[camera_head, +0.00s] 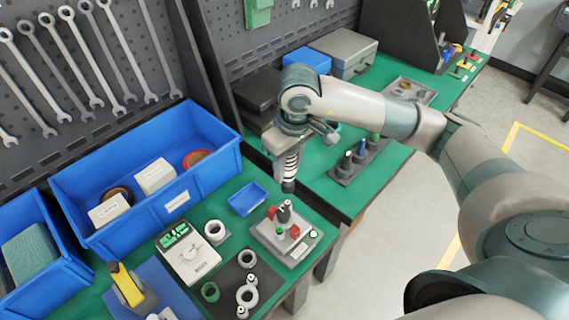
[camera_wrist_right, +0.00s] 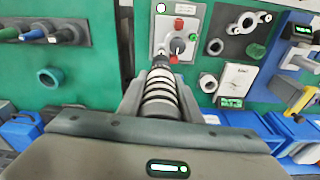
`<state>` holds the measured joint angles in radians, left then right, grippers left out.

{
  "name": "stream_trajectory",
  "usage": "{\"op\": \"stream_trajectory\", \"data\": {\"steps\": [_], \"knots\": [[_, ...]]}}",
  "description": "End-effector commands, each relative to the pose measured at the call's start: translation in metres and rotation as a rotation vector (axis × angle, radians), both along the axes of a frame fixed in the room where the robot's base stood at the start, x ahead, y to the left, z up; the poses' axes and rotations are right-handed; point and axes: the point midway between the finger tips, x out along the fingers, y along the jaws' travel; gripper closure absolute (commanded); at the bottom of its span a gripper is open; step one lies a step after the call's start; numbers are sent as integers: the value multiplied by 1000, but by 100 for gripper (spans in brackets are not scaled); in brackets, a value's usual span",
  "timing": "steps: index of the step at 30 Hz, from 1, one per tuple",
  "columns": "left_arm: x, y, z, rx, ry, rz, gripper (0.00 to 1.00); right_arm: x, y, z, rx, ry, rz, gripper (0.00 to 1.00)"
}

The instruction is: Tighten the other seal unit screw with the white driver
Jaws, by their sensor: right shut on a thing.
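My right gripper (camera_head: 292,138) is shut on the white driver (camera_head: 291,168), a white shaft with dark rings, held roughly upright with its tip down. In the right wrist view the driver (camera_wrist_right: 161,100) sits between the fingers (camera_wrist_right: 160,82). The seal unit (camera_head: 308,241) is a grey block on the bench, with a dark central post, red parts and a green part on top. The driver's tip is near the unit's back edge in the head view; contact is unclear. The unit (camera_wrist_right: 190,12) also shows beyond the tip in the wrist view. My left gripper is out of view.
A small blue tray (camera_head: 248,198) lies beside the unit. A scale (camera_head: 188,256) and a dark mat (camera_head: 229,281) with rings are left of it. A driver rack (camera_head: 345,178) stands behind right. Large blue bins (camera_head: 110,232) line the pegboard.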

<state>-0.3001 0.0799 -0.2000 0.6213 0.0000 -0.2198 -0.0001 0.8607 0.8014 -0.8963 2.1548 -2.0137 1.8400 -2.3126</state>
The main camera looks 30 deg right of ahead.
Motion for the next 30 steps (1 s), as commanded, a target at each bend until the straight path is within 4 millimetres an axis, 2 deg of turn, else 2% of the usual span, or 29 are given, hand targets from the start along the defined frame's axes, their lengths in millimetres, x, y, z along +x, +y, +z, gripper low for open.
{"op": "stream_trajectory", "data": {"steps": [17, 30], "knots": [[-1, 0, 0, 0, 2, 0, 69, 0, -1, -1, 0, -1, 1, 96], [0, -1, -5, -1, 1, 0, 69, 0, 0, -27, 1, 1, 1, 96]]}}
